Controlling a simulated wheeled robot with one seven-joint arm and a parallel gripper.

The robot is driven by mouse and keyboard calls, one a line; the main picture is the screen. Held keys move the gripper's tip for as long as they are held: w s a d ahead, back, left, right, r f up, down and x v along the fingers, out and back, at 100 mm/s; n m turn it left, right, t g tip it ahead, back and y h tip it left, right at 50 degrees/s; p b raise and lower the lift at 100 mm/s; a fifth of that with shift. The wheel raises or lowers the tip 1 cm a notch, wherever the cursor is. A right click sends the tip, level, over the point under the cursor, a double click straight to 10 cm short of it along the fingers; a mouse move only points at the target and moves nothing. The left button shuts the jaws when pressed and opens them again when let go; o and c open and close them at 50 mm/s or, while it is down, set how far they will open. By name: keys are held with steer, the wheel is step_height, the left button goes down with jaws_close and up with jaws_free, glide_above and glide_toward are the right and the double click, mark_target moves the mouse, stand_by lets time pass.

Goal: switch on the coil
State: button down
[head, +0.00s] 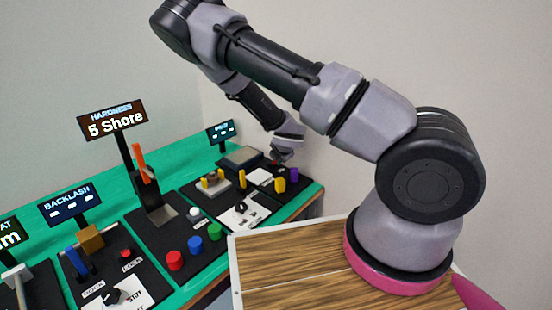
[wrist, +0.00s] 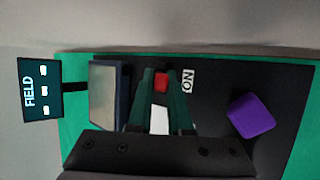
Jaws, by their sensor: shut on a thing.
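In the wrist view the FIELD panel (wrist: 222,80) is a black plate with a small red-and-white switch part (wrist: 161,82) beside a white ON label (wrist: 188,81). My gripper (wrist: 163,76) is over this part, with its two dark fingers on either side of it and shut on it. The fingers and wrist hide the switch's lower part. In the head view my gripper (head: 278,160) is at the far right end of the green bench, low over the same panel. The FIELD display (wrist: 41,89) shows only dashes. No separate coil can be made out.
A grey pad (wrist: 104,95) lies left of my gripper and a purple block (wrist: 252,113) right of it. Other panels with levers, knobs and buttons line the green bench (head: 170,139), including the HARDNESS display (head: 113,120). A wooden top (head: 300,262) is under my arm base.

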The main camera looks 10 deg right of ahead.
steer(key=shift+s+d+f+m+t+y, duration=0.1)
steer(key=shift+s+f+m+t+y, duration=0.15)
steer(key=shift+t, duration=0.4)
steer(key=shift+s+d+f+m+t+y, duration=0.15)
steer(key=shift+t+y, duration=0.2)
steer(key=shift+t, duration=0.3)
steer(key=c, duration=0.8)
jaws_free()
steer(key=shift+c, duration=0.2)
steer(key=shift+a, duration=0.1)
